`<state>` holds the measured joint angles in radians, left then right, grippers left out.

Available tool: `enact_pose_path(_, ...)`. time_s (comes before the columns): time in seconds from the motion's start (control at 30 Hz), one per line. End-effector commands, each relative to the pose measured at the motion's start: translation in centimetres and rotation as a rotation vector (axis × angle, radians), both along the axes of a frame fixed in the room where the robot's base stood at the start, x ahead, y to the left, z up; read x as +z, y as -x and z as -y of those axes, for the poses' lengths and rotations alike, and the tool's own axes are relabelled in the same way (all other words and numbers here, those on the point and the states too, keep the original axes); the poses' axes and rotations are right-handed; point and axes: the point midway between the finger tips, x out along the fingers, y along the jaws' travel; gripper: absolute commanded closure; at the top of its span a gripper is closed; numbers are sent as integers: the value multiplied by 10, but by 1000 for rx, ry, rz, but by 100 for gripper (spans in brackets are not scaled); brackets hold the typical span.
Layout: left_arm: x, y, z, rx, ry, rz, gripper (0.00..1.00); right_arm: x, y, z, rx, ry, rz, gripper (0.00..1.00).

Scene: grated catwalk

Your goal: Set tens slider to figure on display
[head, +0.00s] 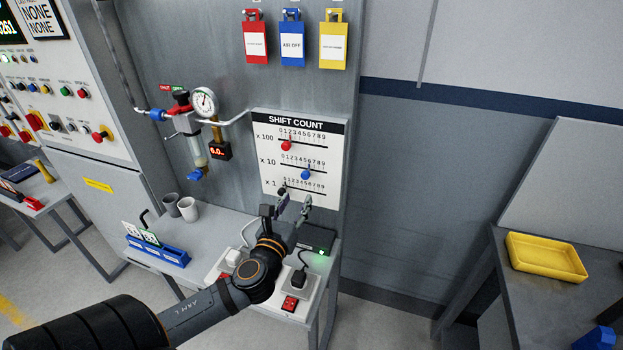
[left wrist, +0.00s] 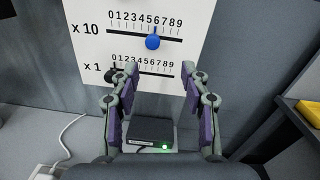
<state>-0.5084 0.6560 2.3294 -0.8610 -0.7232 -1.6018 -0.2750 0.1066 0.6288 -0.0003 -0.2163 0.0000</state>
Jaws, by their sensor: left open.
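The SHIFT COUNT board (head: 300,123) has three slider rows: x 100 with a red knob (head: 286,146), x 10 with a blue knob (head: 306,175), and x 1 with a black knob. The blue knob (left wrist: 152,43) sits around 5 or 6 on its scale; I cannot tell exactly. The black knob (left wrist: 111,73) is at the low end, partly behind a finger. My left gripper (head: 288,206) is open and empty, just in front of and below the blue knob; its fingers (left wrist: 160,88) frame the x 1 row. A display (head: 9,29) at upper left is cut off, showing 261 at its end.
Below the board are a dark box (head: 316,239) with a green light and a power strip with plugs (head: 298,279). A gauge assembly (head: 203,102) with a small lit readout (head: 219,151) is left of the board. A yellow tray (head: 545,258) lies right.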

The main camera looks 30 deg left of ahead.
Motion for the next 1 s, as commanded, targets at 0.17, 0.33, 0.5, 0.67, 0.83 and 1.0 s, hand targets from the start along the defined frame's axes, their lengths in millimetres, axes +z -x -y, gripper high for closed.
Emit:
enact_pose_path(0.17,1,-11,-4,4,1,3,54,-2,34,-26,-11,-32,-49,53)
enact_pose_path(0.33,4,-44,-14,7,4,5,54,5,46,-34,-14,-42,-66,53)
enact_pose_path(0.5,4,-78,-23,5,4,5,54,16,32,-19,-9,-24,-46,53)
enact_pose_path(0.67,2,-96,-28,4,1,2,54,22,15,-10,-4,-13,-19,53)
enact_pose_path(0.83,0,-102,-30,2,0,2,54,21,18,-13,-5,-16,-24,53)
enact_pose_path(1.0,0,-101,-30,2,0,2,54,20,27,-22,-9,-28,-39,53)
